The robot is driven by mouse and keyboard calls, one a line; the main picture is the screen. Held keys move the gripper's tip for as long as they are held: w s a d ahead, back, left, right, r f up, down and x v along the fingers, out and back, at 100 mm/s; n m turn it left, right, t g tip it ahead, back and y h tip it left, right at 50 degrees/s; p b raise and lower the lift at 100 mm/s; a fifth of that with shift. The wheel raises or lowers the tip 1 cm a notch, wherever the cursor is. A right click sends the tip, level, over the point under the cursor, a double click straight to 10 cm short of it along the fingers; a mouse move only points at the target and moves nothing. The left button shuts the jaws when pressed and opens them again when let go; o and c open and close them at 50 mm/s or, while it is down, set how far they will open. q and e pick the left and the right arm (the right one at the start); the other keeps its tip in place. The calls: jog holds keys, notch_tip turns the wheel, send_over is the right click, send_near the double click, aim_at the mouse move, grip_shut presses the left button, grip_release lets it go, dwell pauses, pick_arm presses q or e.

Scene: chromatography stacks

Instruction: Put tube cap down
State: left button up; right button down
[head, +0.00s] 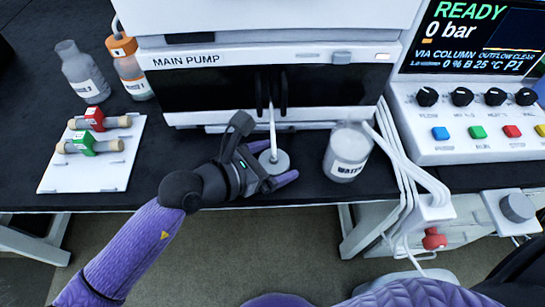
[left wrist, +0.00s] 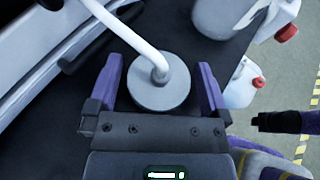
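The tube cap (head: 275,163) is a round grey disc on the end of a white tube (head: 272,125), low over the dark bench near its front edge. The left wrist view shows the cap (left wrist: 158,95) between my left gripper's purple fingers (left wrist: 160,88). A narrow gap shows on each side of the disc. My left gripper (head: 268,168) is open around it. I cannot tell whether the cap touches the bench. A dark part at the right of the left wrist view may belong to my right arm; its fingers are not clear.
A bottle labelled water (head: 347,152) stands right of the cap. The main pump (head: 270,80) is behind. A white board (head: 95,170) with red and green fittings lies left, near two bottles. White tubes (head: 410,175) hang beside the control panel (head: 480,130).

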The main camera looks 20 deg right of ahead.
pick_arm(q)
jog(key=shift+a+r, duration=0.1)
jog(key=shift+r, duration=0.15)
jog(key=p+v, duration=0.3)
jog(key=v, duration=0.8)
jog(key=shift+s+a+r, duration=0.15)
jog(key=shift+a, duration=0.2)
